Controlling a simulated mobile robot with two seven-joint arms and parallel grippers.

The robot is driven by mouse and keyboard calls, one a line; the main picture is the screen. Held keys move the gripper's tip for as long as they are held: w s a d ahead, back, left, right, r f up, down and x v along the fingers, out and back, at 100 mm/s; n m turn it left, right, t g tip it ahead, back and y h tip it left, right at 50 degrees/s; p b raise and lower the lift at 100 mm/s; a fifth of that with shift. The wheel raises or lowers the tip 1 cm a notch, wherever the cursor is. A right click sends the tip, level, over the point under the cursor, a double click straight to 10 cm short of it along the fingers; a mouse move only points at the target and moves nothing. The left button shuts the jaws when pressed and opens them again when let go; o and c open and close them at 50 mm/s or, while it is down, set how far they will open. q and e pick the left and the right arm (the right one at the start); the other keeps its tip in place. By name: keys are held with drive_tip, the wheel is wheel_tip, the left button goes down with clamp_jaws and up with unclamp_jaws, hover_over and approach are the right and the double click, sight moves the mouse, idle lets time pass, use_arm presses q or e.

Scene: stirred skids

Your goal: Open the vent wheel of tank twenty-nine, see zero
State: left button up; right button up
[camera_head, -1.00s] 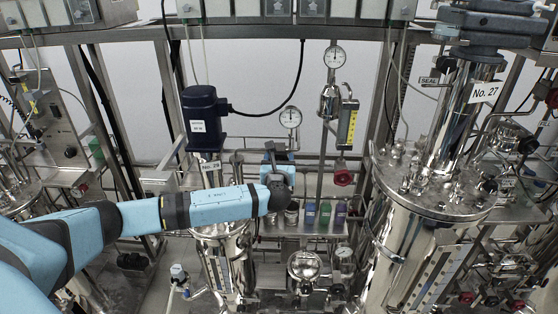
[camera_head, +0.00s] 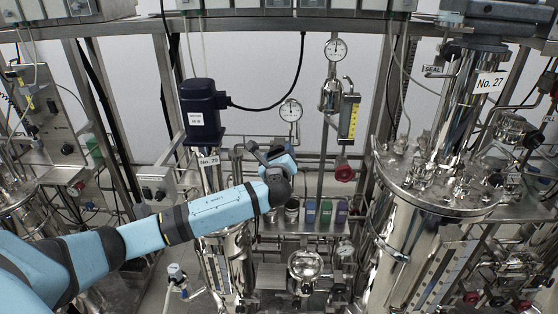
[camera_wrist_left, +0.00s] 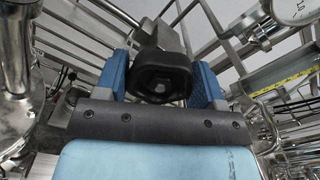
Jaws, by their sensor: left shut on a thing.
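The tank labelled No. 29 (camera_head: 208,160) stands left of centre in the head view, with a dark blue motor (camera_head: 201,110) on top. A round white dial gauge (camera_head: 291,110) sits to its right; I cannot read its needle surely. My left gripper (camera_head: 275,153) is beside the tank's top, below the gauge. In the left wrist view, a black wheel-like knob (camera_wrist_left: 162,76) sits between the blue fingers of my left gripper (camera_wrist_left: 163,85), which is shut on it. The gripper and wrist hide most of the knob in the head view. My right gripper is not in view.
A larger steel tank labelled No. 27 (camera_head: 490,82) stands at the right. A second gauge (camera_head: 336,50), a yellow scale (camera_head: 349,117) and a red knob (camera_head: 344,173) are right of my gripper. Coloured bottles (camera_head: 326,211) stand on a shelf below it. Pipes crowd the space.

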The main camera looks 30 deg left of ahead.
use_arm(q)
drive_tip(key=n+b, duration=0.2)
drive_tip(key=n, duration=0.1)
drive_tip(key=n+b, duration=0.1)
drive_tip(key=shift+f+n, duration=0.25)
drive_tip(key=shift+n, duration=0.15)
drive_tip(key=n+b, duration=0.1)
drive_tip(key=n, duration=0.1)
drive_tip(key=shift+n, duration=0.3)
drive_tip(key=n+b, duration=0.3)
drive_tip(key=n, duration=0.1)
drive_tip(key=shift+r+n, duration=0.1)
drive_tip(key=shift+n, duration=0.2)
drive_tip(key=n+b, duration=0.2)
drive_tip(key=n, duration=0.1)
drive_tip(key=shift+n, duration=0.3)
drive_tip(key=n+b, duration=0.1)
drive_tip(key=n, duration=0.1)
drive_tip(key=shift+n, duration=0.4)
drive_tip(key=n+b, duration=0.1)
drive_tip(key=n, duration=0.2)
drive_tip(key=shift+n, duration=0.3)
drive_tip(key=n+b, duration=0.1)
drive_tip(key=n, duration=0.4)
drive_tip(key=shift+r, duration=0.1)
drive_tip(key=shift+n, duration=0.3)
